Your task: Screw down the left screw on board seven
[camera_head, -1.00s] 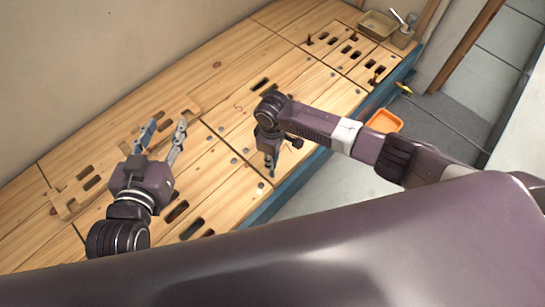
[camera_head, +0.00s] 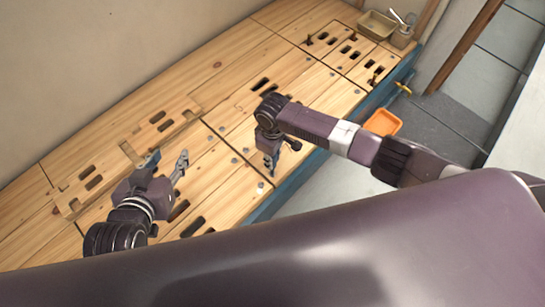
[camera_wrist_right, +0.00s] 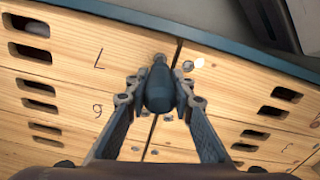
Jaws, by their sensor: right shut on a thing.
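In the right wrist view, my right gripper (camera_wrist_right: 158,98) is shut on a dark, bulb-shaped tool (camera_wrist_right: 159,85). The tool's narrow end lies near the seam at the right end of a board (camera_wrist_right: 70,62) whose mark looks like an upside-down seven. Any screw under the tool is hidden, so contact cannot be told. A grey screw head (camera_wrist_right: 188,66) shows just right of the tool, across the seam. In the head view, my right gripper (camera_head: 272,168) points down at the near edge of the bench. My left gripper (camera_head: 168,160) is open and empty over the left boards.
The wooden bench (camera_head: 230,210) has slotted boards and a blue front edge (camera_head: 290,190). A board marked like an upside-down six (camera_wrist_right: 60,105) lies beside it. An orange bin (camera_head: 384,122) sits past the edge. A tan tray (camera_head: 377,24) stands at the far end.

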